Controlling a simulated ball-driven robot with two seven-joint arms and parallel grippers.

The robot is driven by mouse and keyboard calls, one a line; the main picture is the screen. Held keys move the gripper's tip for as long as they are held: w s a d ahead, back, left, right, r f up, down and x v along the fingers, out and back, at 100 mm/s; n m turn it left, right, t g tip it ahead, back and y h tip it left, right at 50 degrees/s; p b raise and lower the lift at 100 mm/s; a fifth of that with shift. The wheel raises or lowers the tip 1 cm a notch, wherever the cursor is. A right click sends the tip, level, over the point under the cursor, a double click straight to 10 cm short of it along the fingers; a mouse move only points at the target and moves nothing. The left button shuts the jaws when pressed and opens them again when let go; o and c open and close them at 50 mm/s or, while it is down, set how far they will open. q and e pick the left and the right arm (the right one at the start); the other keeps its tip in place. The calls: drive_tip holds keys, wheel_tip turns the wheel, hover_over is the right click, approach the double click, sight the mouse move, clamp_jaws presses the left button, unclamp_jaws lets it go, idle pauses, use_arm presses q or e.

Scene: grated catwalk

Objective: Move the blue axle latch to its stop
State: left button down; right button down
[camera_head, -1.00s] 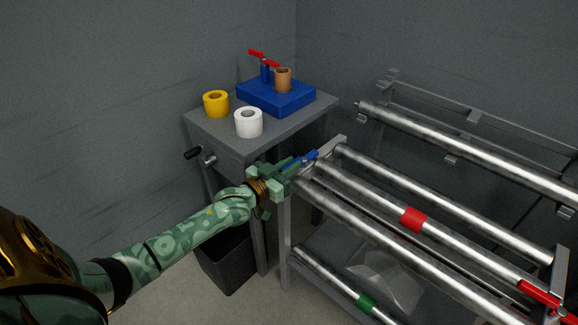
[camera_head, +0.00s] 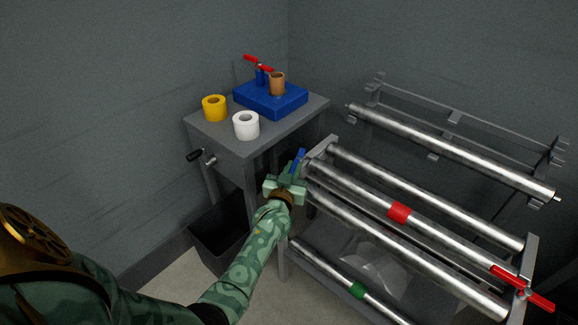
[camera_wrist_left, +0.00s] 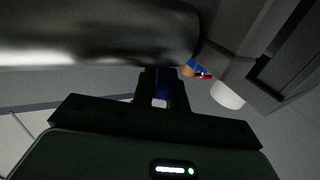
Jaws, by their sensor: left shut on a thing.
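The blue axle latch (camera_head: 298,160) is at the left end of the metal rack, by the end of a roller. In the head view it points up and slightly right, and its lower part is hidden by my left gripper (camera_head: 292,177). My left gripper is shut on the latch. In the left wrist view a dark blue piece of the latch (camera_wrist_left: 163,88) shows between the dark fingers (camera_wrist_left: 163,92), just below a big metal roller. The stop cannot be made out. My right gripper is not in view.
The rack has several steel rollers (camera_head: 440,232), one with a red band (camera_head: 399,212), and a red lever (camera_head: 522,288) at its right end. A grey side table (camera_head: 285,128) holds yellow and white rolls and a blue block (camera_head: 270,99). A dark bin (camera_head: 218,238) stands below.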

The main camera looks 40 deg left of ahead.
use_arm(q)
drive_tip(key=shift+d+n+g+y, duration=0.3)
drive_tip(key=shift+n+y, duration=0.2)
drive_tip(key=shift+y, duration=0.2)
drive_tip(key=shift+w, duration=0.1)
drive_tip(key=c, duration=1.4)
unclamp_jaws()
